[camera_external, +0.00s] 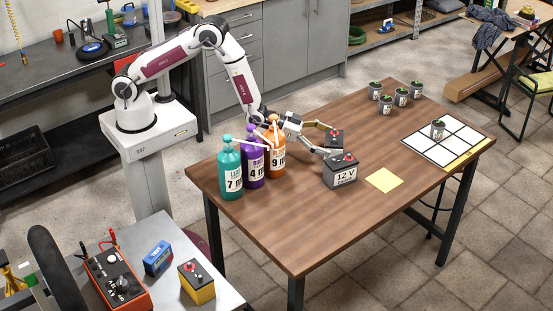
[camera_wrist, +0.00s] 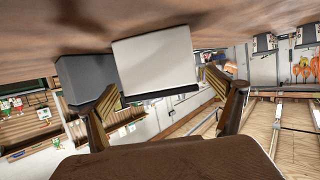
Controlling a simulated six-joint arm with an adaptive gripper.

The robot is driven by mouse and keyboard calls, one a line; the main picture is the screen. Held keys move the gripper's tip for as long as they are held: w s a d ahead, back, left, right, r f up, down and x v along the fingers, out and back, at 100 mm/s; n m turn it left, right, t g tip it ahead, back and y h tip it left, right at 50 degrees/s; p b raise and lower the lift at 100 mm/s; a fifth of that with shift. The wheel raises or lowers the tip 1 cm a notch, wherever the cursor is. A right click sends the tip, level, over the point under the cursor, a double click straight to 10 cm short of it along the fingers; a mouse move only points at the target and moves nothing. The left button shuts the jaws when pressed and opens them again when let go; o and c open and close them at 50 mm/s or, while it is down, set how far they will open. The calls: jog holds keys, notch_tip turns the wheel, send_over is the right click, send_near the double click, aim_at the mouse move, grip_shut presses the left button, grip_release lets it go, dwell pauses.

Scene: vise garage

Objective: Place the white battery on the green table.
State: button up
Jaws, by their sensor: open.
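The white battery (camera_wrist: 155,62) shows as a pale box between my fingers in the wrist view, which is upside down. In the external view I take it to be the far battery (camera_external: 335,139) on the wooden table, its dark top showing and its lower part partly hidden. My gripper (camera_external: 324,139) is open, low over the table, one finger on each side of it. The fingers (camera_wrist: 162,97) look apart from it in the wrist view. A dark grey 12 V battery (camera_external: 341,172) stands close by, nearer the camera; it also shows in the wrist view (camera_wrist: 86,80). I see no clearly green table.
Green, purple and orange bottles (camera_external: 277,150) stand close to my forearm. A yellow sheet (camera_external: 384,180) lies on the wooden table (camera_external: 300,230); a white grid (camera_external: 440,150) and several cans are farther right. A grey table (camera_external: 160,290) holds a charger, a blue box and a yellow battery (camera_external: 197,284).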

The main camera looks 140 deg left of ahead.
jog(key=shift+x, duration=1.45)
jog(key=c, duration=1.7)
jog(key=shift+w+r, duration=0.1)
jog(key=shift+r, duration=0.1)
jog(key=c, duration=0.5)
jog(key=shift+o, duration=0.2)
jog(key=shift+r, duration=0.2)
jog(key=shift+r, duration=4.85)
